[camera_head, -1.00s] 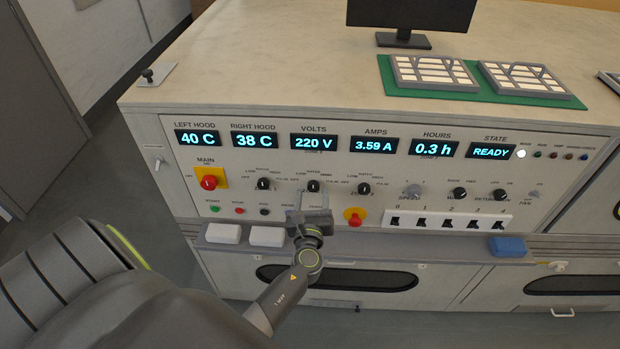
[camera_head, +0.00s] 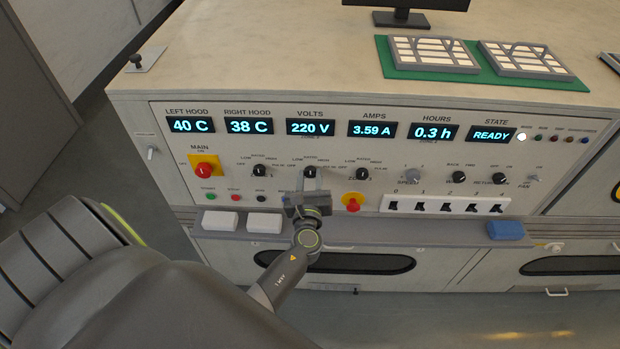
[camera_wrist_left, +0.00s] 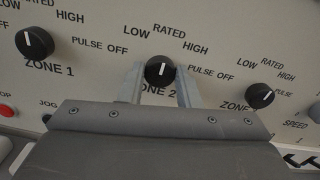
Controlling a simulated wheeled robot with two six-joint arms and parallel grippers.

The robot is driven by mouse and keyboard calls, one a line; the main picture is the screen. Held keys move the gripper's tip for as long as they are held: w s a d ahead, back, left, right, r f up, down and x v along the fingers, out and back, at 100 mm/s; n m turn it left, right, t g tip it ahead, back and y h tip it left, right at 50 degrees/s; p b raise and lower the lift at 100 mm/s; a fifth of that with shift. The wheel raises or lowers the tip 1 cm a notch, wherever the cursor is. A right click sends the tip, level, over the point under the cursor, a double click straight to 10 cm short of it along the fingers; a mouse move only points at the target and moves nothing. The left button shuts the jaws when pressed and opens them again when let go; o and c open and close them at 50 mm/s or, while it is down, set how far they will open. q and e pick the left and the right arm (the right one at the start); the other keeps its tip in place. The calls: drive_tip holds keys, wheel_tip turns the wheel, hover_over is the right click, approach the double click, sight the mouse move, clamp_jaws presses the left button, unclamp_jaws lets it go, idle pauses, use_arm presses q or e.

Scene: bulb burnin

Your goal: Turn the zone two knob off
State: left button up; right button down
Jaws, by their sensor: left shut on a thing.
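The zone two knob is a round black knob with a white pointer line (camera_wrist_left: 159,70), in the middle of the left wrist view. Its pointer stands nearly upright, toward the RATED label. The OFF label is at its upper left. In the head view the knob (camera_head: 310,171) is the middle one of three below the VOLTS display. My left gripper (camera_head: 309,187) reaches it from below. In the left wrist view its two fingers (camera_wrist_left: 160,84) stand on either side of the knob, shut on it. My right gripper is not in view.
The zone one knob (camera_wrist_left: 34,43) is to the left and the zone three knob (camera_wrist_left: 260,96) to the right, both close by. A ledge runs below.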

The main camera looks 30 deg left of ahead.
use_arm(q)
drive_tip(key=n+b, duration=0.3)
drive_tip(key=shift+f, duration=0.15)
drive_tip(key=n+b, duration=0.3)
drive_tip(key=n, duration=0.1)
drive_tip(key=shift+n, duration=0.4)
drive_tip(key=n+b, duration=0.4)
drive_tip(key=n, duration=0.1)
drive_tip(key=shift+n+b, duration=0.8)
drive_tip(key=shift+n, duration=0.7)
drive_tip(key=o, duration=1)
drive_tip(key=shift+s, duration=0.1)
